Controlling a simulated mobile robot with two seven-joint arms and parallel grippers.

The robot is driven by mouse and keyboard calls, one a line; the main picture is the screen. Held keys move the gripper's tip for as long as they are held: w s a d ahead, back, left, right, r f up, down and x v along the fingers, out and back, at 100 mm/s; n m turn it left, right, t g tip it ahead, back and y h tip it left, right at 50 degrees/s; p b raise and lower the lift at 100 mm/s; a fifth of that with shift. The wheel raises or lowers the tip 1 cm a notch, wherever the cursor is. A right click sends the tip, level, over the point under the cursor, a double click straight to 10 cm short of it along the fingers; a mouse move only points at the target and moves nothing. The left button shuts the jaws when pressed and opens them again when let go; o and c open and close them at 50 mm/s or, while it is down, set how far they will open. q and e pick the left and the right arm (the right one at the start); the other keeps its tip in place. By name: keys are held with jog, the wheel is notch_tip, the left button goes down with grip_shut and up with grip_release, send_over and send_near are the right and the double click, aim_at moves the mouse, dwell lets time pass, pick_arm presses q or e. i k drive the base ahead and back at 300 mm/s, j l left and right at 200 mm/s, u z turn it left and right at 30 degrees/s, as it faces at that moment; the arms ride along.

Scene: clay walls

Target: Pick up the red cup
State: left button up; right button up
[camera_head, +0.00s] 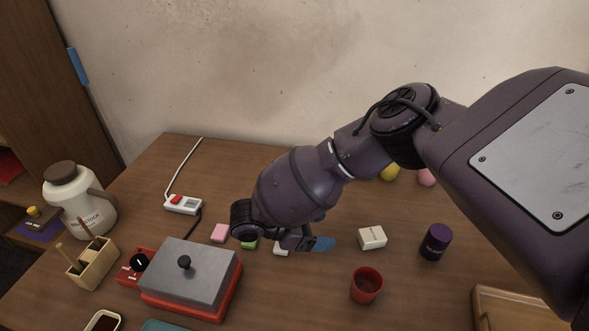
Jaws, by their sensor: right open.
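The red cup (366,288) stands upright on the wooden table, right of the picture's middle and near the front. Its open top faces up and I see into it. My right arm reaches in from the right, across the table. Its gripper (305,240) is open, to the left of the cup and farther back, apart from it. The arm's wrist hides part of the gripper. My left gripper is not in view.
A white box (372,237) stands behind the cup, and a purple canister (435,242) is to its right. A wooden tray (510,309) lies at the right front. A grey-lidded red appliance (190,278) is at the left. The table directly left of the cup is clear.

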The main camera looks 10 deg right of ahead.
aim_at(361, 297)
jog(key=k, duration=1)
